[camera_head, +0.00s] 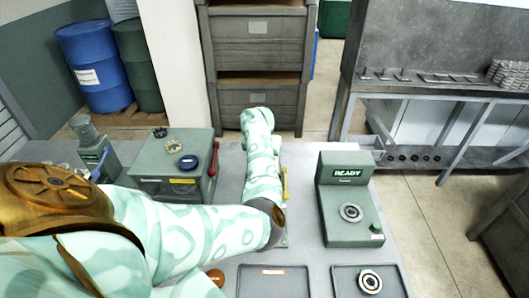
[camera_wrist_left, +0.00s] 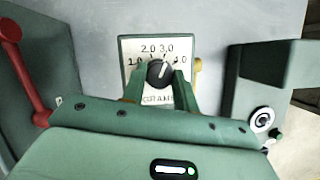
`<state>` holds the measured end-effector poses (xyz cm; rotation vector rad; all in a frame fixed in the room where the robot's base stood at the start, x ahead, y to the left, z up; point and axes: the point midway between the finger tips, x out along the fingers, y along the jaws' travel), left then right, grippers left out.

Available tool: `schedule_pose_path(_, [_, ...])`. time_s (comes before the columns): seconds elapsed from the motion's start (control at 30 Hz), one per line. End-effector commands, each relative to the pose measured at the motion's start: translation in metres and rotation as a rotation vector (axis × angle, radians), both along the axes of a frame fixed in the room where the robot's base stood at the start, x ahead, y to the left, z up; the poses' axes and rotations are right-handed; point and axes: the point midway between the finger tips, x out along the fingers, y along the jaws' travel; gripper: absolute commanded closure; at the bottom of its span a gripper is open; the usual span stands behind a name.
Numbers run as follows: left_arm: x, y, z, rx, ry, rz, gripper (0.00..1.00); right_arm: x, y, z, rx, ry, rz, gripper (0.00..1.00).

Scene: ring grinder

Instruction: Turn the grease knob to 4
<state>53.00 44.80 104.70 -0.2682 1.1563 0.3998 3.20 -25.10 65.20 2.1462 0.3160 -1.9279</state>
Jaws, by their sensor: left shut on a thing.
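The grease knob (camera_wrist_left: 160,73) is a round black knob on a white dial plate (camera_wrist_left: 132,47) marked 1.0, 2.0, 3.0 and 4.0, with lettering below that is partly covered. Its white pointer line tilts slightly right of straight up, between 2.0 and 3.0 and nearer 3.0. My left gripper (camera_wrist_left: 161,82) is shut on the knob, one green finger at each side. In the head view my left arm hides the knob, the dial and the gripper. My right gripper is in neither view.
A green box with a red lever (camera_head: 215,160) stands left of the arm. A green READY station (camera_head: 347,172) with a ring stands to the right. A yellow handle (camera_wrist_left: 198,68) is beside the dial. Two dark trays (camera_head: 273,283) (camera_head: 345,285) lie in front; the right one holds a ring.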

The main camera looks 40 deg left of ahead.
Motion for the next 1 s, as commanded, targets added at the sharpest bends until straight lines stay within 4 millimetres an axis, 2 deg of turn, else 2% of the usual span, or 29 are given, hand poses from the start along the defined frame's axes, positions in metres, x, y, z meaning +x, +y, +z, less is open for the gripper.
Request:
schedule_pose_path(0.5, [0.000,0.003,0.002,0.002,-0.001,-0.439,0.93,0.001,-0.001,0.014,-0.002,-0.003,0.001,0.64])
schedule_pose_path(1.0, [0.000,0.004,0.001,0.002,-0.001,-0.614,0.93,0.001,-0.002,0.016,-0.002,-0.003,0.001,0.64])
